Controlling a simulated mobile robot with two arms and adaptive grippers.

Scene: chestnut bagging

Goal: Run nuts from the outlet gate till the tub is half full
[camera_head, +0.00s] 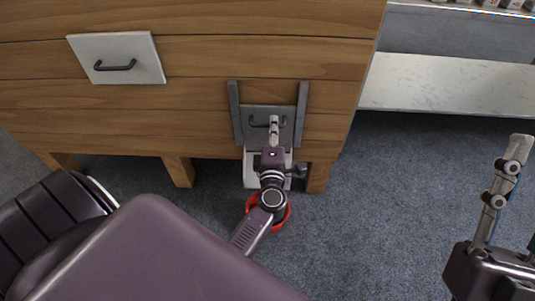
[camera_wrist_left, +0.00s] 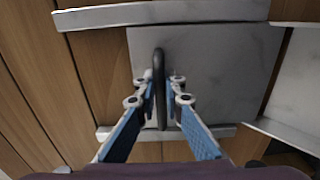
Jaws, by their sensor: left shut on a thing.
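The outlet gate (camera_head: 254,113) is a grey metal plate between two upright rails, low on the front of a wooden bin. My left gripper (camera_head: 273,124) is shut on the gate's dark bar handle; the left wrist view shows the handle (camera_wrist_left: 158,78) between the two blue-padded fingers (camera_wrist_left: 160,98). Below the gate is a pale chute (camera_head: 251,180). A red rim, apparently the tub (camera_head: 285,216), shows below it on the floor, mostly hidden by my left wrist. No nuts are visible. My right gripper (camera_head: 508,165) is at the right edge, apart from everything.
The wooden bin (camera_head: 190,65) stands on short legs and has another plate with a handle (camera_head: 115,58) at upper left. A pale shelf (camera_head: 445,83) is at upper right. The grey carpet (camera_head: 385,200) is clear between the bin and my right arm.

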